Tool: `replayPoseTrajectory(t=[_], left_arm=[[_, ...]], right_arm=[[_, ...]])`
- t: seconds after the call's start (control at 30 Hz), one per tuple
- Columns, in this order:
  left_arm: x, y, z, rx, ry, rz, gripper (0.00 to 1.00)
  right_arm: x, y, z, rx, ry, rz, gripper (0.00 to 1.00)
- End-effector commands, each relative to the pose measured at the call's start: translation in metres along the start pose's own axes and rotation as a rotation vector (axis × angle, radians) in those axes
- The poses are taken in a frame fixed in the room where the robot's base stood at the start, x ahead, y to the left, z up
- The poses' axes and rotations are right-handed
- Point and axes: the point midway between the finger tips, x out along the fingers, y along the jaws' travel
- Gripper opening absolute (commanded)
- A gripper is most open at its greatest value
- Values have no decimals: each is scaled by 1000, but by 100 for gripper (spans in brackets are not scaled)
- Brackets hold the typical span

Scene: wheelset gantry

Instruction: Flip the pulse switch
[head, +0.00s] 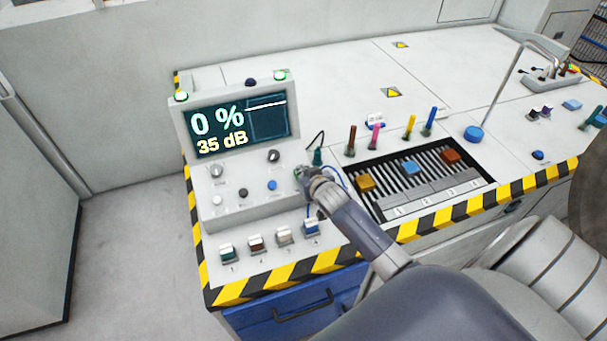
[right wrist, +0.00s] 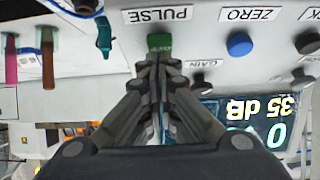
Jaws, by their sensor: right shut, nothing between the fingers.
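The pulse switch is a green piece (right wrist: 159,41) beside the PULSE label in the right wrist view. My right gripper (right wrist: 157,60) is shut with nothing between its fingers. Its tips are right at the green piece; I cannot tell whether they touch it. In the head view my right gripper (head: 303,174) is at the right end of the grey control box (head: 240,206) and mostly covers the switch there. I cannot tell which way the switch is set. My left gripper is not in view.
A blue ZERO knob (right wrist: 239,44) and a black GAIN knob (right wrist: 201,84) are near the switch. A display (head: 238,124) reads 0 % and 35 dB. A teal probe (head: 318,156) with a cable stands close behind my gripper. A striped rack (head: 430,206) lies to the right.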

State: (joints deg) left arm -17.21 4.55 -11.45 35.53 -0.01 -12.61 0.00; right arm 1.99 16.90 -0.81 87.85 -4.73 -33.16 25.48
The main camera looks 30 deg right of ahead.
Motion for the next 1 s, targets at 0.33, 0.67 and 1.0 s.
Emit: replayPoseTrajectory(t=[0.33,0.67,1.0], left_arm=[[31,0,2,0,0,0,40],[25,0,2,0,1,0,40],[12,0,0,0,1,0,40]], right_arm=[[4,0,11,0,119,0,0],[1,0,6,1,117,0,0],[-5,0,-4,1,116,0,0]])
